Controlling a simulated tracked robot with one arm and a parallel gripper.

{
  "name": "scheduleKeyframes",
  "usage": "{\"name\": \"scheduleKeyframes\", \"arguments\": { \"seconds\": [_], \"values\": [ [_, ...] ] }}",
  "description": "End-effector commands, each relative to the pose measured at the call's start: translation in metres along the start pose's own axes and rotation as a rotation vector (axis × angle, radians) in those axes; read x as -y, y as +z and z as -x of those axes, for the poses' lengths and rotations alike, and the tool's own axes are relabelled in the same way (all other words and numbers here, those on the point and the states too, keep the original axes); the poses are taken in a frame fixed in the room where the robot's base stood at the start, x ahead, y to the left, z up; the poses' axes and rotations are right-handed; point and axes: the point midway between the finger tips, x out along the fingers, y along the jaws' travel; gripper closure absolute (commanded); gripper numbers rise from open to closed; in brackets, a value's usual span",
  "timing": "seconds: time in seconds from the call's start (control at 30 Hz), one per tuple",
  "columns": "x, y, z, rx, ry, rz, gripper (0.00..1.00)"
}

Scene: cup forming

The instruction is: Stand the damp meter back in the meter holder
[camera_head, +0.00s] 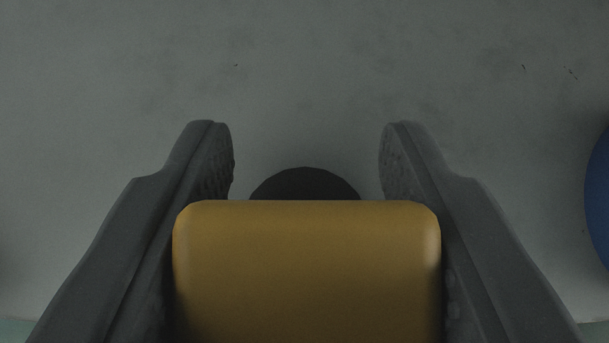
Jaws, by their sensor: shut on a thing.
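My gripper (307,150) reaches in from the bottom of the head camera view, with one dark grey finger on each side. It is shut on a yellow-orange block with rounded edges, which I take to be the damp meter (307,270). The meter fills the space between the fingers, and its lower part is cut off by the picture's bottom edge. A dark rounded shape (305,184) shows just beyond the meter's top edge, mostly hidden by it. I cannot tell whether it is part of the meter or the meter holder.
A pale grey, lightly speckled surface (300,60) fills the background and is bare ahead of the fingers. A blue rounded object (599,198) is cut off at the right edge. A pale green strip (597,333) shows at the bottom corners, beyond the surface's edge.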

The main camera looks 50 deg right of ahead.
Motion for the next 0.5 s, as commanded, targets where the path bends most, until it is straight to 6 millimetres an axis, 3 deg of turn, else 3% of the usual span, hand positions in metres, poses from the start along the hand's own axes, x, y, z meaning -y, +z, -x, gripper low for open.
{"name": "scheduleKeyframes", "arguments": {
  "seconds": [0.3, 0.33, 0.4, 0.5],
  "values": [
    [0.0000, -0.0002, -0.0001, -0.001, 0.000, 0.000, 0.90],
    [0.0000, -0.0002, -0.0001, -0.001, 0.000, 0.000, 0.57],
    [0.0000, -0.0002, -0.0001, -0.001, 0.000, 0.000, 0.38],
    [0.0000, -0.0001, -0.0001, 0.000, 0.000, 0.000, 0.35]
  ]
}}
